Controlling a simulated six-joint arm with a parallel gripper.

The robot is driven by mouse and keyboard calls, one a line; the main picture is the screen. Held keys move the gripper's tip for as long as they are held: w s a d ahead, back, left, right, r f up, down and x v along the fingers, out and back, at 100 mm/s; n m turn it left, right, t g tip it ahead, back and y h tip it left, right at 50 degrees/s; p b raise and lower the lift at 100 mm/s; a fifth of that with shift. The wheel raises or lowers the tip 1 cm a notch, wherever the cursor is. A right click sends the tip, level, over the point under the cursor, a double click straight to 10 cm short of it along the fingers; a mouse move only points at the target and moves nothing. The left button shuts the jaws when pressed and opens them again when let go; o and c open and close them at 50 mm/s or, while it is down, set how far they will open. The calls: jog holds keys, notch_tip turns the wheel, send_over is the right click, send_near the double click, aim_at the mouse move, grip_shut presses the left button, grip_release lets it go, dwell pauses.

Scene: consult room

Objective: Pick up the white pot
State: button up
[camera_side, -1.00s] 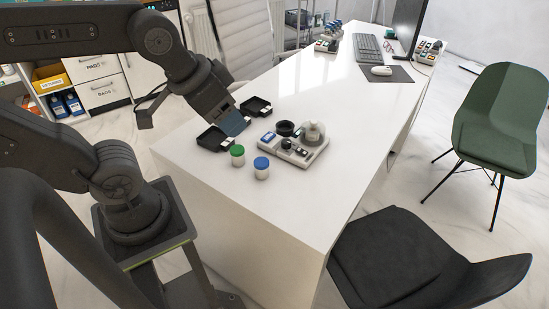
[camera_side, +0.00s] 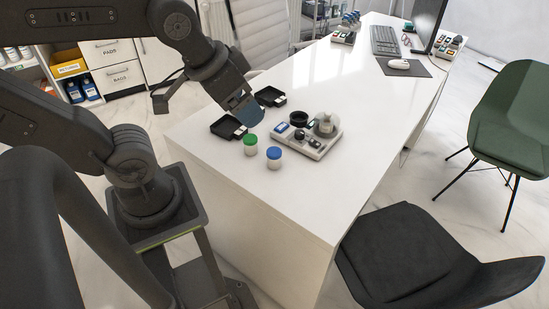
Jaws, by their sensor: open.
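Two small white pots stand upright on the white desk (camera_side: 310,205): a green-lidded pot (camera_side: 250,147) and, to its lower right, a blue-lidded pot (camera_side: 273,161). The picture does not show which one the task means. The left finger is close to the green-lidded pot in the picture, without visible contact. How high the fingers are above the desk is hard to tell.
A pale device (camera_side: 312,146) with a grey dome and a black ring-like part (camera_side: 298,118) stand right of the pots. The keyboard (camera_side: 384,40), mouse (camera_side: 398,64) and monitor (camera_side: 428,22) are far back. The desk's middle and front are clear. A black chair (camera_side: 405,250) is in front.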

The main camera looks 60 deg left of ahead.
jog(key=m+g, duration=0.6)
jog(key=m, duration=1.6)
send_over(272, 152)
notch_tip(272, 152, down, 20)
notch_tip(272, 152, down, 8)
jog(key=shift+w+f, duration=0.2)
jog(key=shift+f, duration=1.1)
jog(key=shift+w+f, duration=0.15)
jog(key=shift+f, duration=1.1)
jog(key=shift+c, duration=0.4)
